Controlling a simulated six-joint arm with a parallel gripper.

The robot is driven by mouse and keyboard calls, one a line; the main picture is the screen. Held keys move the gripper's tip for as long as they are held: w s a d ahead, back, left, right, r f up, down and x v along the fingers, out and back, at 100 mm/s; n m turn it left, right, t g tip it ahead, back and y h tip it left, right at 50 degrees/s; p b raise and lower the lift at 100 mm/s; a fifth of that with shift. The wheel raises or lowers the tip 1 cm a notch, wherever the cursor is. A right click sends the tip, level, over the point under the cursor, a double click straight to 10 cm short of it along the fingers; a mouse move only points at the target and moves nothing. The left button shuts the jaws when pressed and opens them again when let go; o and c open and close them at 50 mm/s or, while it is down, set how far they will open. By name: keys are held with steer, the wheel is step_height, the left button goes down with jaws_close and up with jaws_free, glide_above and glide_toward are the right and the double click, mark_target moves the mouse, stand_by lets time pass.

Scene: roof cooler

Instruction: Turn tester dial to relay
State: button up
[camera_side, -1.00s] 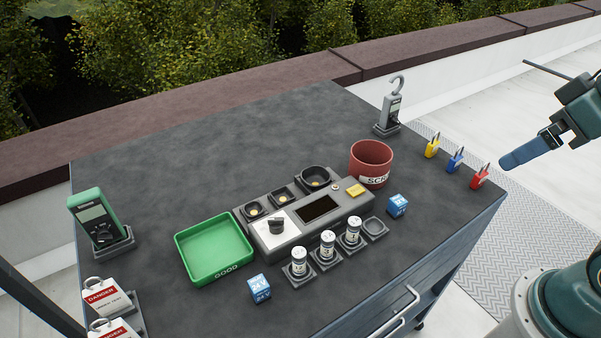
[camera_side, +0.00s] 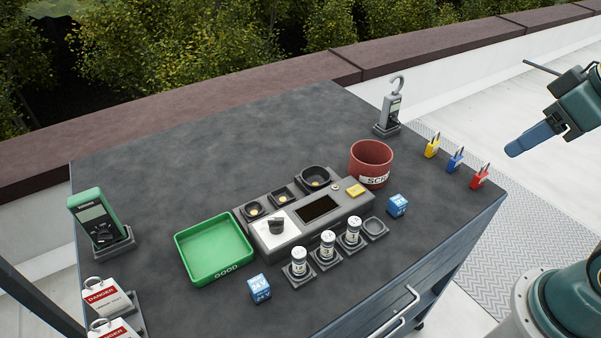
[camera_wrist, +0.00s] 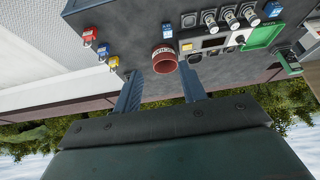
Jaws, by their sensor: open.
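The tester (camera_side: 262,245) is a grey box in the middle of the bench with a dark screen, a yellow button (camera_side: 355,190) and round sockets behind. Its dark dial (camera_side: 276,226) sits on a white plate at the left end; the dial's markings are too small to read. In the wrist view the tester's screen (camera_wrist: 212,43) shows upside down near the top. My gripper (camera_side: 517,148) is out past the bench's right edge, well away from the dial. In the wrist view its two blue fingers (camera_wrist: 160,73) are apart with nothing between them.
Several capacitors (camera_side: 328,245) stand in holders before the tester. A green tray (camera_side: 190,270) is left, a red scrap bin (camera_side: 371,160) right, with blue cubes (camera_side: 260,288) nearby. Padlocks (camera_side: 455,160), a clamp meter (camera_side: 388,115) and a multimeter (camera_side: 97,222) stand around. The bench's back is clear.

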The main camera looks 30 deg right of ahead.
steer(key=shift+w+a+r+n+y, duration=0.15)
steer(key=shift+w+a+r+n, duration=0.15)
steer(key=shift+w, duration=0.3)
steer(key=shift+w+a+r+n+y, duration=0.1)
steer(key=shift+w+a+r+y, duration=0.1)
steer(key=shift+w+a, duration=0.3)
steer(key=c, duration=0.7)
steer(key=w+a, duration=0.1)
steer(key=w, duration=0.1)
steer(key=w+a+r+n+y, duration=0.1)
steer(key=w, duration=0.1)
steer(key=w+a+n+g, duration=0.1)
steer(key=w, duration=0.1)
steer(key=shift+w+a+r, duration=0.15)
steer(key=shift+w+r, duration=0.2)
steer(key=shift+r, duration=0.05)
jaws_close()
steer(key=w+a+f+n+g+y, duration=0.15)
steer(key=w+a+n, duration=0.35)
steer(key=w, duration=0.6)
steer(key=w+a+f+n+g+y, duration=0.1)
steer(key=w+a+f+n+g, duration=0.1)
steer(key=w+a+f, duration=0.2)
steer(key=w+a+f+n+g+y, duration=0.2)
steer(key=w+f, duration=0.5)
steer(key=f, duration=0.4)
steer(key=shift+w+a+n+g+y, duration=0.3)
steer(key=shift+a+n+g, duration=0.3)
steer(key=shift+a+g, duration=0.3)
